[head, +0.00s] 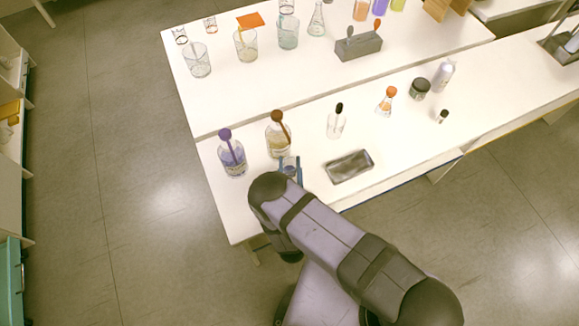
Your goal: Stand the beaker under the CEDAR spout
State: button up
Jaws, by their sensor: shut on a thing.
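My gripper (291,170) has blue fingers and is shut around a small clear glass beaker (289,163) near the front left of the near table. My arm hides the lower part of the gripper, and I cannot tell whether the beaker touches the table. A bottle with purple liquid and a purple top (234,160) stands left of the gripper. A bottle with amber liquid and a brown top (279,140) stands just behind the gripper. The labels are too small to read, so I cannot tell which is CEDAR.
A clear vessel with a black-topped dropper (336,125), an orange-topped flask (385,101), a dark jar (420,89) and a white bottle (443,76) stand further right. Glassware stands on the far table (215,95).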

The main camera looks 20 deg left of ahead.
jog(key=shift+w+a+f, duration=0.15)
jog(key=shift+w+f, duration=0.15)
jog(key=shift+f, duration=0.2)
jog(key=o, duration=1)
jog(key=shift+o, duration=0.2)
jog(key=shift+r, duration=0.1)
